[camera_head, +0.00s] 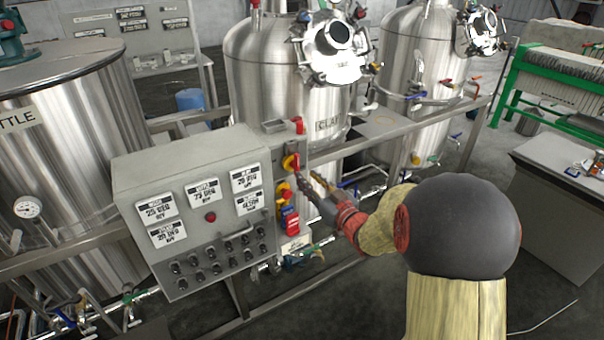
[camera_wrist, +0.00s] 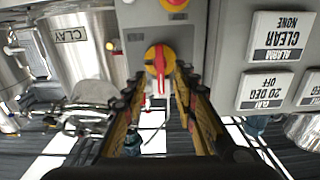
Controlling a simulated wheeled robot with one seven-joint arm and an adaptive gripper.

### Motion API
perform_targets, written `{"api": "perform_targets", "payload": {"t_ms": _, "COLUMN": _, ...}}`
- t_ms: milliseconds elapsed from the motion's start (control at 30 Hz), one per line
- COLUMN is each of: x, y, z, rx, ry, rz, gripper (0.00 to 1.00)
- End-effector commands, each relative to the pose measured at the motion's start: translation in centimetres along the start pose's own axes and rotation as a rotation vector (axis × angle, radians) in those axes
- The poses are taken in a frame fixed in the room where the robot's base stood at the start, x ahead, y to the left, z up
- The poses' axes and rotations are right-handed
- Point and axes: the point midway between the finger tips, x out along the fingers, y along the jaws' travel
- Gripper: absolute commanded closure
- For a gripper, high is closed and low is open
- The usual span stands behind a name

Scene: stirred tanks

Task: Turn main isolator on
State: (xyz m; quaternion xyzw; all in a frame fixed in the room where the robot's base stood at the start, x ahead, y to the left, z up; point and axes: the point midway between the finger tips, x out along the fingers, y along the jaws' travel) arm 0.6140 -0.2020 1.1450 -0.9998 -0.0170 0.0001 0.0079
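The main isolator is a rotary switch with a red handle on a yellow disc (camera_head: 288,162), on the narrow grey panel at the right of the control cabinet. In the wrist view, its yellow disc (camera_wrist: 153,56) is straight ahead, and the red handle points toward the bottom of that picture. My gripper (camera_head: 307,178) is in front of the panel, close to the switch. In the wrist view my gripper (camera_wrist: 161,82) is open, its two fingers on either side of the red handle. I cannot tell whether they touch it.
The grey control cabinet (camera_head: 185,173) with label plates and several knobs stands left of the switch. Below the switch are another red-and-yellow control (camera_head: 284,190) and a red switch (camera_head: 291,222). Steel tanks (camera_head: 265,80) and metal rails stand behind.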

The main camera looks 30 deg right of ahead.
Motion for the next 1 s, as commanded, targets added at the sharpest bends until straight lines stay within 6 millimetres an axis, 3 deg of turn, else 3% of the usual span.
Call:
{"api": "perform_targets", "payload": {"t_ms": 200, "x": -4.2, "y": 0.1, "z": 0.0, "rx": 0.0, "ry": -0.001, "rz": 0.003, "gripper": 0.72}}
{"api": "perform_targets", "payload": {"t_ms": 400, "x": -6.1, "y": 0.0, "z": 0.1, "rx": 0.0, "ry": -0.001, "rz": 0.001, "gripper": 0.72}}
{"api": "perform_targets", "payload": {"t_ms": 1000, "x": -6.4, "y": 0.0, "z": 0.1, "rx": -0.001, "ry": -0.002, "rz": 0.0, "gripper": 0.72}}
